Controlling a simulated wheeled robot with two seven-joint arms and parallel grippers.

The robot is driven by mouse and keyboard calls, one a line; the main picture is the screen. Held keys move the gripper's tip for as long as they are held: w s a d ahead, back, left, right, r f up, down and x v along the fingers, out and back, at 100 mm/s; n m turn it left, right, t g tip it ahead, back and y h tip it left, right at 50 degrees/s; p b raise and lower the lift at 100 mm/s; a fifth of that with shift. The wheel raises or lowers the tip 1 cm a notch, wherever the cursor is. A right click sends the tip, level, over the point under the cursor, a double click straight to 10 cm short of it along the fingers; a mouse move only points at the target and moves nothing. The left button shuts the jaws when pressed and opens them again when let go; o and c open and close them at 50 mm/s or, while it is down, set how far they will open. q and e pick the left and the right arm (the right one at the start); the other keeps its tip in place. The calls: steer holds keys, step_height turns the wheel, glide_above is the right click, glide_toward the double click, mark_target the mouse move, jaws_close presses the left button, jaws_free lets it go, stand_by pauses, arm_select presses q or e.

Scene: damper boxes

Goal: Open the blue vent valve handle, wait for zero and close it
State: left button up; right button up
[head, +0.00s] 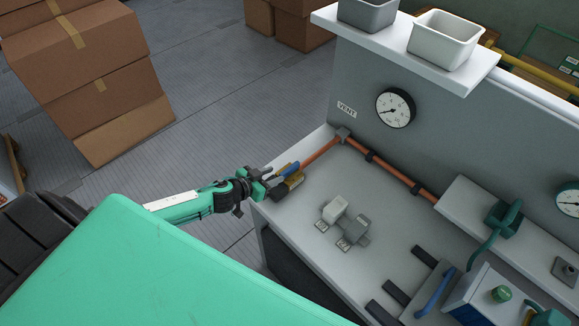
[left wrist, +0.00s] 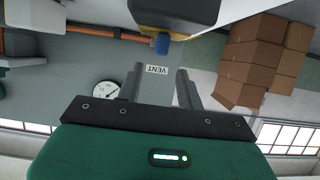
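The blue vent valve handle (head: 289,168) sits on a brass-coloured valve (head: 294,181) at the left end of a copper pipe, at the bench's left edge. My left gripper (head: 270,178) is beside the handle's near end. In the left wrist view its two fingers (left wrist: 161,80) stand apart with nothing between them, and the blue handle end (left wrist: 162,43) shows just beyond the tips. Whether they touch it I cannot tell. The vent gauge (head: 396,108) is on the panel by the VENT label (head: 346,108); its needle points lower left, with figures too small to read. My right gripper is out of view.
The copper pipe (head: 390,171) runs along the panel's foot. Small grey-white blocks (head: 335,208) stand mid-bench. Cardboard boxes (head: 85,75) stand on the floor at left.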

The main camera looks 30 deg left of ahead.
mark_target(287, 169)
arm_select(q)
steer(key=p+x, duration=0.1)
steer(key=x, duration=0.7)
steer(key=shift+w+d, duration=0.15)
steer(key=shift+w, duration=0.2)
steer(key=shift+c, duration=0.3)
jaws_close()
